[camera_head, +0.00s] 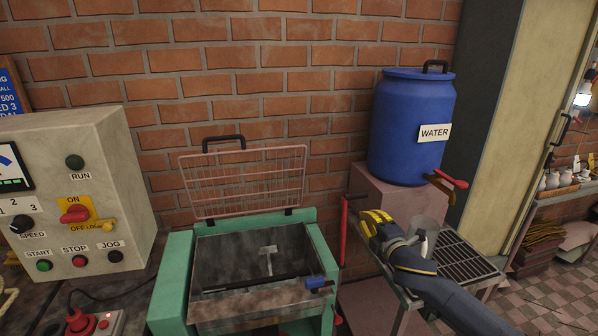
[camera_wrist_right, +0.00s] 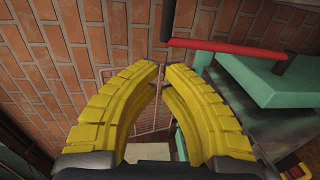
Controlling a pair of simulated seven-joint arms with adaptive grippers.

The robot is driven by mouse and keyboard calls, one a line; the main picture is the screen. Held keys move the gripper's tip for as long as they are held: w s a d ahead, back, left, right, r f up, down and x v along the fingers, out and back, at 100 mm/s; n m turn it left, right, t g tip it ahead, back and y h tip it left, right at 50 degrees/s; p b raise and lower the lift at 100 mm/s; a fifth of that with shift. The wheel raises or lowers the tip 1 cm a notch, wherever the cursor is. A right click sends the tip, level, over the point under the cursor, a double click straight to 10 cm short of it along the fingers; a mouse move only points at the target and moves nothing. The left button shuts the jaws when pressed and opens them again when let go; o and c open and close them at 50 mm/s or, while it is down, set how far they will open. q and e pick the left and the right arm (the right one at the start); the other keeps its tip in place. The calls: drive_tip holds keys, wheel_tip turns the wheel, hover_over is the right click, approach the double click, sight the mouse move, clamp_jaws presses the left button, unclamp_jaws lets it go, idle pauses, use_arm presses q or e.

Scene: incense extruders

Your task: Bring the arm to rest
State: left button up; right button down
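My right arm comes in from the lower right in the head view. Its yellow-fingered right gripper (camera_head: 376,217) hangs in front of the pink pedestal, beside a red lever and clear of the green machine. In the right wrist view the two fingertips (camera_wrist_right: 162,68) come nearly together, with a thin gap and nothing held between them. The red lever (camera_wrist_right: 228,47) shows beyond the fingers at the upper right there. My left gripper is not in the head view.
A green extruder (camera_head: 176,285) with a raised wire guard (camera_head: 245,180) stands at centre. A blue water barrel (camera_head: 408,130) sits on a pink pedestal (camera_head: 385,196). A grey cup (camera_head: 424,226) stands close by my right wrist, near a grated stand (camera_head: 465,262). A control box (camera_head: 115,145) is left.

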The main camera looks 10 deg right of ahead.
drive_tip(key=s+a+f+m+g+h, duration=0.1)
drive_tip(key=s+a+f+m+g, duration=0.15)
drive_tip(key=s+f, duration=0.55)
drive_tip(key=s+a+f+m+g+h, duration=0.1)
drive_tip(key=s+a+f+m, duration=0.15)
drive_tip(key=s+f, duration=0.55)
drive_tip(key=s+d+f+m+g+h, duration=0.1)
drive_tip(key=s+f+m+g+h, duration=0.2)
drive_tip(key=s, duration=0.8)
drive_tip(key=s+d+f+m+g, duration=0.1)
drive_tip(key=s+f+m+g, duration=0.35)
drive_tip(key=s, duration=0.75)
drive_tip(key=s+a+f+g+y, duration=0.1)
drive_tip(key=s+a+f, duration=0.15)
drive_tip(key=f, duration=1.45)
drive_tip(key=s+a+f+g+y, duration=0.1)
drive_tip(key=a+f+y, duration=0.15)
drive_tip(key=f, duration=1.35)
drive_tip(key=s+f+m+g, duration=0.2)
drive_tip(key=s+f, duration=1.8)
drive_tip(key=s, duration=0.1)
drive_tip(key=shift+s+a+g+y, duration=0.2)
drive_tip(key=shift+a+g+y, duration=0.1)
drive_tip(key=shift+a+y, duration=0.15)
drive_tip(key=shift+f, duration=0.1)
